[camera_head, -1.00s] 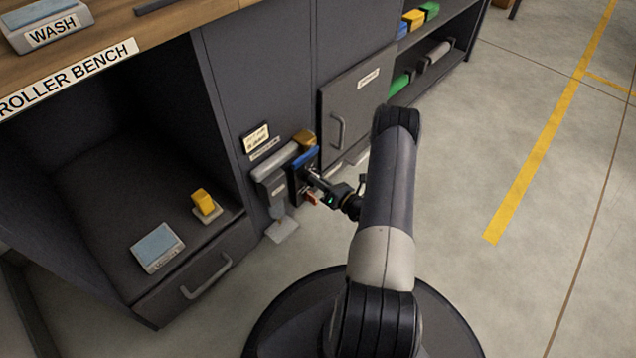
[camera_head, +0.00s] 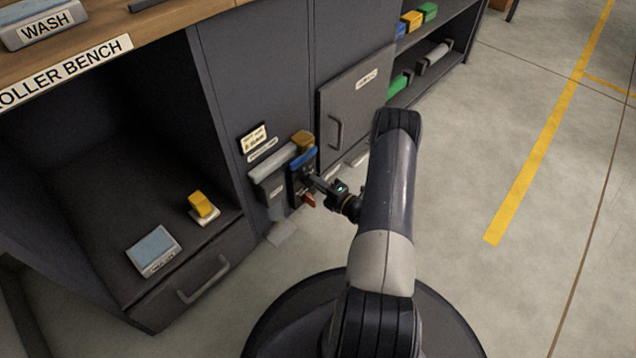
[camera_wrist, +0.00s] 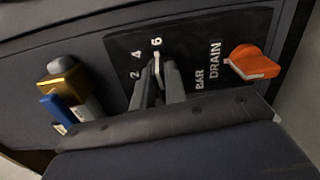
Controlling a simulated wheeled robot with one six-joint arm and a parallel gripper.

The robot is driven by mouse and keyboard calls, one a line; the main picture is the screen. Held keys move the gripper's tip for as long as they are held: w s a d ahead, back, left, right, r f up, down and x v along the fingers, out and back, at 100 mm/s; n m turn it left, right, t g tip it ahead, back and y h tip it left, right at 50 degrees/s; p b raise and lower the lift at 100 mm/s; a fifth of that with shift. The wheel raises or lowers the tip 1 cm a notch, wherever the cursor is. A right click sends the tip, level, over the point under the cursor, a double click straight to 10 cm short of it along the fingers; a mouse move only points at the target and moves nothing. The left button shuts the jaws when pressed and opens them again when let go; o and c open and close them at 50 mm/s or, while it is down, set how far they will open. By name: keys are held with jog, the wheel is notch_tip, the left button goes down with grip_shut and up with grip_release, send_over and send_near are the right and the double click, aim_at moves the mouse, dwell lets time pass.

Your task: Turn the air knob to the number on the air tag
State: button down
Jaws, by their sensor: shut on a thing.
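The dark air panel (camera_wrist: 195,38) carries the marks 2, 4 and 6, the words BAR and DRAIN, and an orange drain knob (camera_wrist: 252,62). My gripper (camera_wrist: 160,82) is shut on the air knob (camera_wrist: 157,66), whose pale pointer tip shows just below the 6. The fingers hide most of the knob. In the head view my gripper (camera_head: 312,181) is at the panel on the bench front. A pale tag (camera_head: 255,139) is on the bench front up and left of the panel; its print is too small to read.
A unit with a brass-coloured part (camera_wrist: 64,76) and a blue part (camera_wrist: 54,107) is left of the panel. A cabinet door (camera_head: 352,105) with a handle is to the right. Open floor (camera_head: 450,180) lies right of my arm.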

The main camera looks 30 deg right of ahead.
jog(key=shift+f+m, duration=0.1)
jog(key=shift+m, duration=0.4)
dwell(0.3)
jog(key=c, duration=1.4)
grip_release()
jog(key=shift+c, duration=0.2)
jog(key=p+v, duration=0.3)
jog(key=v, duration=0.7)
jog(key=shift+s, duration=0.4)
jog(key=shift+w+d, duration=0.1)
jog(key=shift+d, duration=0.05)
